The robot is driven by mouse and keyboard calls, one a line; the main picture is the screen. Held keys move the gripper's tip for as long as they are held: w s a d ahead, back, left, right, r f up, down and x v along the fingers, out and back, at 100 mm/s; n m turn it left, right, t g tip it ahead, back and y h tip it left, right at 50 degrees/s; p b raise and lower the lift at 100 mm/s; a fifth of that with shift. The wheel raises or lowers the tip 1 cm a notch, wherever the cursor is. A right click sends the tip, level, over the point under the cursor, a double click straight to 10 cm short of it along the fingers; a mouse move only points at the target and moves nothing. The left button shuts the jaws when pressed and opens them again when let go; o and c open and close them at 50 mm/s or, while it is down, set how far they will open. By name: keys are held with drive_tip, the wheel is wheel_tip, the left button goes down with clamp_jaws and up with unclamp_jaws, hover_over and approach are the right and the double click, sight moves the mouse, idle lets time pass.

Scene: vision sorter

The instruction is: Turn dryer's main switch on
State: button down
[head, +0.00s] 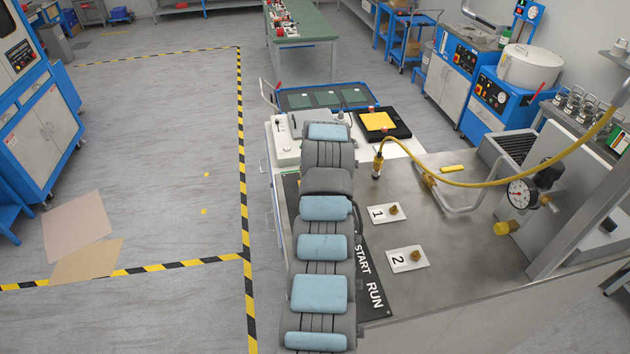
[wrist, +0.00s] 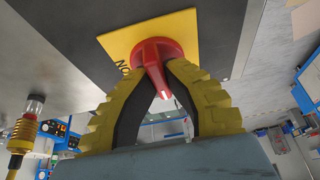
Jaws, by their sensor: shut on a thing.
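The main switch is a red rotary handle (wrist: 158,58) on a square yellow plate (wrist: 120,42). The plate carries black lettering that reads ON, seen upside down in the wrist view. The handle's white-marked tip points down in that picture. My gripper (wrist: 165,78) has ridged yellow fingers with dark inner pads, one on each side of the handle, and is shut on it. In the head view my arm reaches over the bench, and my gripper is hidden by it.
A black-framed yellow square (head: 378,121) lies behind. Open floor (head: 150,150) is at left.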

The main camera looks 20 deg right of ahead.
drive_tip(key=shift+f+b, duration=0.2)
drive_tip(key=shift+b, duration=0.2)
drive_tip(key=shift+f+m+h+b, duration=0.15)
drive_tip(key=shift+m+h+b, duration=0.25)
drive_tip(key=shift+m+b, duration=0.8)
drive_tip(key=m+g+b, duration=0.1)
drive_tip(key=m+b, duration=0.1)
drive_tip(key=b, duration=0.1)
drive_tip(key=shift+a+h, duration=0.1)
drive_tip(key=shift+h, duration=0.3)
drive_tip(key=m, duration=0.1)
drive_tip(key=m+b, duration=0.1)
drive_tip(key=m+h, duration=0.1)
drive_tip(key=shift+r+g, duration=0.25)
drive_tip(key=shift+g, duration=0.05)
drive_tip(key=shift+m+g, duration=0.3)
drive_tip(key=shift+m, duration=0.7)
drive_tip(key=shift+m+h, duration=0.3)
drive_tip(key=shift+m, duration=0.3)
drive_tip(key=c, duration=1.1)
unclamp_jaws()
